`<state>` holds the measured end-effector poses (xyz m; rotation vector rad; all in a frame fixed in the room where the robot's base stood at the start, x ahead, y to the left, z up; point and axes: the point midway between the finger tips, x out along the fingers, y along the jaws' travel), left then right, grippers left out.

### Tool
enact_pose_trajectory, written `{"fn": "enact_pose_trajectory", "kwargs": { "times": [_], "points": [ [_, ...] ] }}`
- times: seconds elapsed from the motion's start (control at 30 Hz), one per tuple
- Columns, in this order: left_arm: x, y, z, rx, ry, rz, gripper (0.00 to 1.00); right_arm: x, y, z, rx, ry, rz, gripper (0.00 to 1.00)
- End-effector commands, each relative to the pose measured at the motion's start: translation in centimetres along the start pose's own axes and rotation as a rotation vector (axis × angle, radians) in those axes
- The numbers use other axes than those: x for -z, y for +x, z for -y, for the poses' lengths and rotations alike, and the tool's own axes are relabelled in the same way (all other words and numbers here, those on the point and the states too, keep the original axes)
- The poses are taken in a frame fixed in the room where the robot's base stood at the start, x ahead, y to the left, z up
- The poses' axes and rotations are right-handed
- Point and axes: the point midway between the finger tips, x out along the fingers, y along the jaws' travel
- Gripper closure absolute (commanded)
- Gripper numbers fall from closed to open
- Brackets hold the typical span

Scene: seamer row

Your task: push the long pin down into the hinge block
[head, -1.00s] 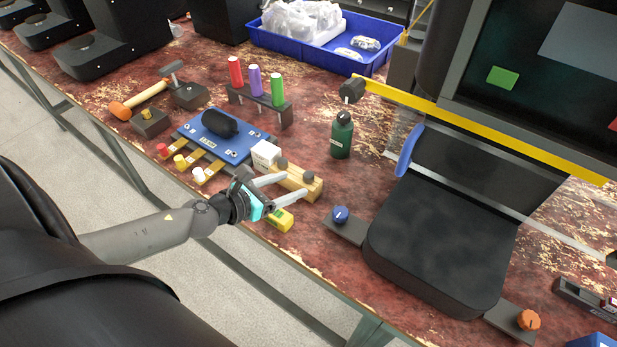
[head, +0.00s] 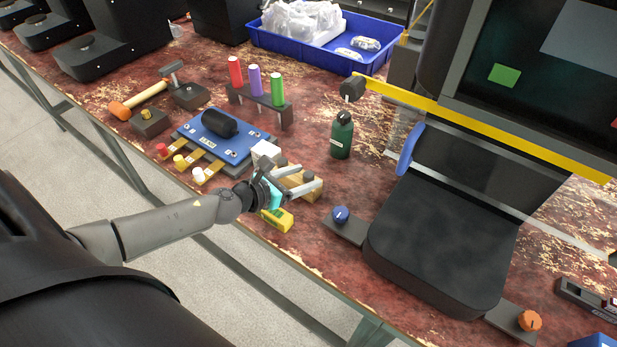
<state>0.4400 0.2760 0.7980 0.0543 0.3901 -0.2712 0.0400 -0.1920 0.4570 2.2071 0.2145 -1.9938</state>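A tan wooden block (head: 312,193), which looks like the hinge block, lies near the front edge of the bench. Two dark round heads stand on its top, a rear-left one (head: 281,162) and a front-right one (head: 308,176); the front-right one may top the long pin, but I cannot tell. My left gripper (head: 311,177) is over the block, its two fingers apart and on either side of the front-right head. I cannot tell whether they touch it. The gripper hides much of the block. My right gripper is not in view.
A yellow block (head: 278,219) lies just in front of the gripper, and a white cube (head: 265,150) behind it. A blue fixture plate (head: 205,140) is to the left. A green bottle (head: 341,135) and a blue knob (head: 340,215) are to the right. Bare bench lies between.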

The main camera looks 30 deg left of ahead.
Motion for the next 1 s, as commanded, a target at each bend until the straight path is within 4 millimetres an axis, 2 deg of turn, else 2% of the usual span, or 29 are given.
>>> {"fn": "enact_pose_trajectory", "kwargs": {
  "times": [0.07, 0.57, 1.0],
  "points": [
    [0.01, -0.01, 0.02, 0.000, 0.000, 0.000, 0.44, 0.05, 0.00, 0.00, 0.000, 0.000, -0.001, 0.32],
    [0.01, -0.02, 0.01, 0.000, -0.001, 0.000, 1.00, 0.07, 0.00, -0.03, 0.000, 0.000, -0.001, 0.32],
    [-0.09, -0.05, 0.00, 0.000, 0.000, 0.000, 1.00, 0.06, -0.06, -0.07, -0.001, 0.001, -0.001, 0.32]
  ]
}}
